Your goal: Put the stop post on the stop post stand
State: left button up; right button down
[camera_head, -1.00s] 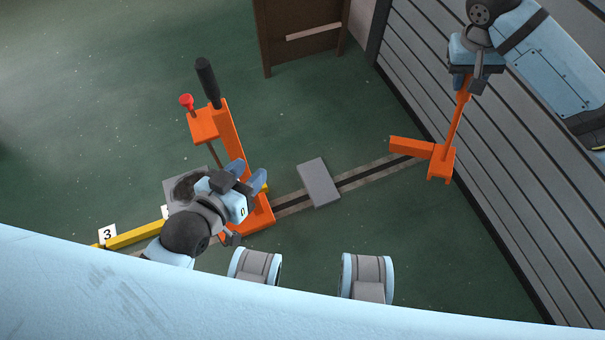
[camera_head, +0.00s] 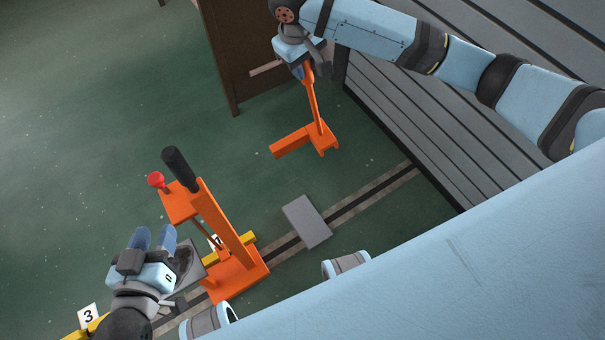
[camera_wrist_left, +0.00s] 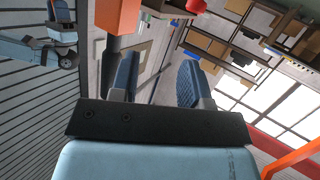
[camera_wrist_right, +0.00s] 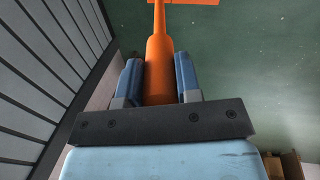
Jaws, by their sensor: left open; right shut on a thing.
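My right gripper (camera_head: 308,72) is shut on the upper end of an orange post (camera_head: 313,103), which I take as the stop post. Its lower end has a block with a side bar, held in front of the slatted wall. In the right wrist view the post (camera_wrist_right: 159,65) sits between both fingers (camera_wrist_right: 158,78). My left gripper (camera_head: 153,238) is open and empty, left of an orange lever frame (camera_head: 222,232) with a black handle and red knob. The left wrist view shows its spread fingers (camera_wrist_left: 157,80). I cannot tell for certain which part is the stop post stand.
A grey plate (camera_head: 307,221) lies across the floor track (camera_head: 372,196). Another dark grey plate (camera_head: 188,268) is beside my left gripper. A yellow bar (camera_head: 240,246) and a number 3 sign (camera_head: 89,316) are low left. The slatted grey wall (camera_head: 400,130) bounds the right. Green floor is open upper left.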

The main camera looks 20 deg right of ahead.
pick_arm(q)
notch_tip(320, 180, up, 7)
jog(key=d+t+h+b, duration=0.3)
jog(key=t+b, duration=0.1)
jog(key=b, duration=0.2)
notch_tip(320, 180, down, 8)
jog(key=w+m+g+b, duration=0.2)
jog(key=m+b, duration=0.1)
jog(key=b, duration=0.5)
jog(key=shift+w+a+g+h, duration=0.15)
jog(key=shift+w+g+h, duration=0.15)
jog(key=shift+g, duration=0.1)
pick_arm(e)
jog(key=s+a+f+n+y, duration=0.1)
jog(key=a+f+n, duration=0.1)
jog(key=f+n, duration=0.9)
jog(key=s+a+f+n+g+y, duration=0.1)
jog(key=a+f+n, duration=0.2)
jog(key=f+n, duration=0.9)
notch_tip(320, 180, down, 20)
jog(key=shift+r+n+y, duration=0.25)
jog(key=shift+n+y, duration=0.05)
